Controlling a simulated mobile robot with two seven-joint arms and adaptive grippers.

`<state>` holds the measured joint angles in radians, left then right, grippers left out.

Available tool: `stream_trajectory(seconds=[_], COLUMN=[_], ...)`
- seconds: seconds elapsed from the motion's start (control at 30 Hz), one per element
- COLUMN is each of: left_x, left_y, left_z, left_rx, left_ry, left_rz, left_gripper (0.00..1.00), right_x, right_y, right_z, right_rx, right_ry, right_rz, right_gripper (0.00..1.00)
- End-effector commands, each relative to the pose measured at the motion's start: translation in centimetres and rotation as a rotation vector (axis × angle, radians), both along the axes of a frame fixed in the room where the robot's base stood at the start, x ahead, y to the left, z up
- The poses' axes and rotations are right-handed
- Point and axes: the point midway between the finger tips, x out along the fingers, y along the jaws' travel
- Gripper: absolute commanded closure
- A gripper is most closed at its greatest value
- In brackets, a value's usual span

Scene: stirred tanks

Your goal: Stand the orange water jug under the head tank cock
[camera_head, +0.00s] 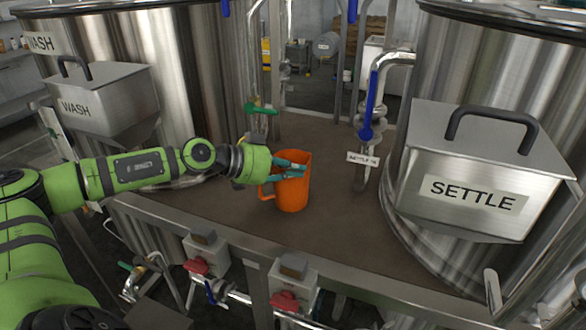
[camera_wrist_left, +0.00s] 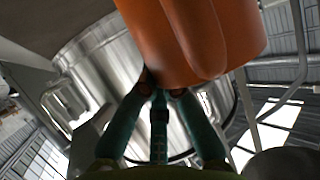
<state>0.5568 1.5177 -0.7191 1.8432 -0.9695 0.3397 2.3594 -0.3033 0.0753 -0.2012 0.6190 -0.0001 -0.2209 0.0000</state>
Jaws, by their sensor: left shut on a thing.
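The orange water jug (camera_head: 293,190) is upright above or on the brown deck between the two steel tanks, its handle to the left. I cannot tell whether its base touches the deck. My left gripper (camera_head: 290,168), with teal fingers, is shut on the jug from the left, near its upper part. In the left wrist view the jug (camera_wrist_left: 205,40) fills the top, with the teal fingers (camera_wrist_left: 162,92) against it. No cock is labelled clearly as the head tank's. A blue-handled cock (camera_head: 369,105) on a pipe is right of the jug, with a small, hard-to-read tag (camera_head: 363,158). My right gripper is out of view.
The WASH tank (camera_head: 190,70) stands left and the SETTLE tank (camera_head: 490,70) right, each with a lidded box. A green-handled cock (camera_head: 262,110) is behind the jug. A steel rail (camera_head: 350,270) with red switches (camera_head: 284,300) edges the deck (camera_head: 325,215) in front.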

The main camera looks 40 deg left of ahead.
Motion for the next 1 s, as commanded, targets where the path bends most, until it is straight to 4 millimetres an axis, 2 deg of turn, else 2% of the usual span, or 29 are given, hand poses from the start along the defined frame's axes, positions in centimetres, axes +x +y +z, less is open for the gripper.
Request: stream_trajectory(seconds=[0.03, 0.07, 0.47, 0.67, 1.0], left_x=[0.0, 0.0, 0.0, -1.3, -4.4], left_y=[0.0, 0.0, 0.0, 1.0, 2.8], left_z=[-0.1, -0.1, 0.3, 0.4, 2.1], left_rx=[0.001, 0.001, 0.001, 0.003, 0.004], left_ry=[0.001, 0.001, -0.002, 0.002, -0.001], left_rz=[0.000, 0.000, 0.001, 0.004, 0.003], left_gripper=[0.82, 0.70, 0.70, 0.70, 0.70], right_x=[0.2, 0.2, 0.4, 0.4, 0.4], right_y=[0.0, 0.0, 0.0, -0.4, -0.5], right_z=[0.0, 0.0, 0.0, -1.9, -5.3], right_rx=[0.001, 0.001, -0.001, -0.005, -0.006], right_ry=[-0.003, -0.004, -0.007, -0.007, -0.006], right_rz=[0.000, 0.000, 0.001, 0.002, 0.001], right_gripper=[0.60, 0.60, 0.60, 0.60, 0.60])
